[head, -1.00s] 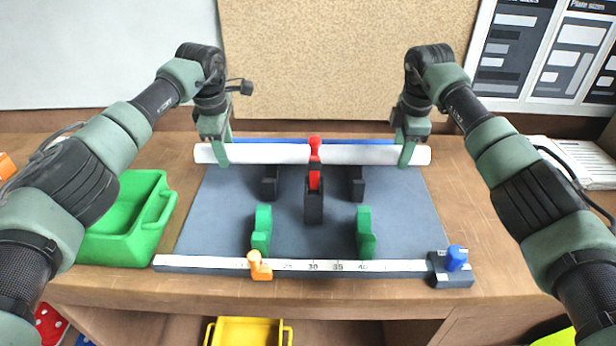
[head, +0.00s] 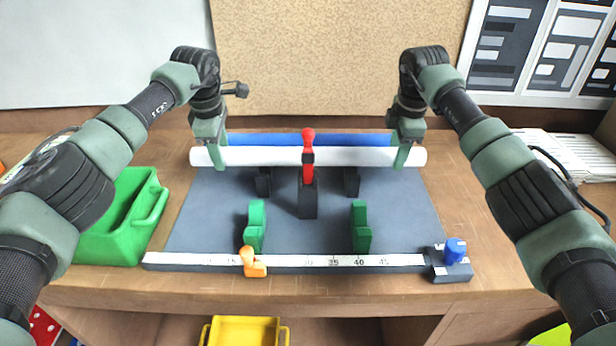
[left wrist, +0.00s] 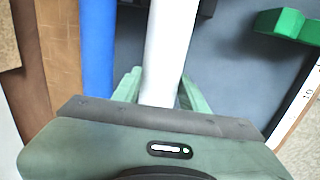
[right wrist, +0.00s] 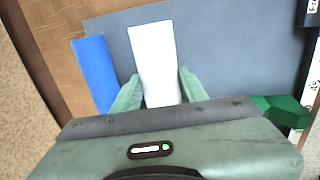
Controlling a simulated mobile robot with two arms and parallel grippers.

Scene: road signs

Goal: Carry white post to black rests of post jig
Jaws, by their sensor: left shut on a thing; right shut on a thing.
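The white post (head: 260,156) lies level, left to right, across the back of the post jig (head: 200,225). My left gripper (head: 221,155) is shut on it near its left end, and my right gripper (head: 403,157) near its right end. Both wrist views show the post between the fingers (left wrist: 170,50) (right wrist: 154,55). The two black rests (head: 263,183) (head: 351,184) show just below the post; it hides their tops, so I cannot tell whether it touches them.
A blue post (head: 260,139) lies behind the white one. A red clamp handle (head: 308,172) stands upright in front of the white post's middle. Green rests (head: 254,228) (head: 361,228), a ruler with an orange stop (head: 251,264), and a green bin (head: 115,225) are nearer me.

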